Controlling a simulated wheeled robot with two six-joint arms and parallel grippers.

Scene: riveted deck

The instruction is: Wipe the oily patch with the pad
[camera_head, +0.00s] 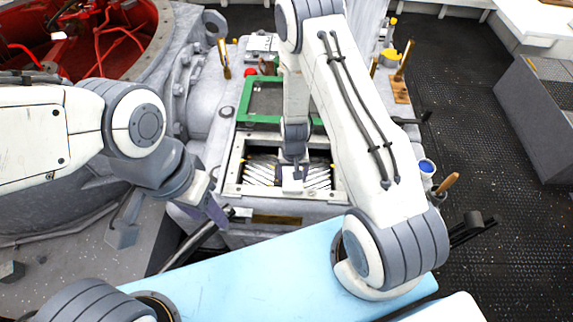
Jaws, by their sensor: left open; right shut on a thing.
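My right gripper (294,172) points down over an open housing (231,178) with ribbed, gear-like parts inside. It is shut on a small white block, which looks like the pad (292,186). I cannot tell whether the pad touches anything below. My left gripper (168,221) is open and empty, low on the left beside the housing. I cannot make out the oily patch. My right arm hides part of the machine top, and a dark panel in a green frame (243,99) lies just behind the opening.
A brush or tool with a wooden handle (447,184) stands near a blue-topped cup (427,167) to the right. A wooden block with an upright handle (401,89) is further back. A red-lined round opening (85,50) is at upper left. Dark riveted floor (455,110) is clear to the right.

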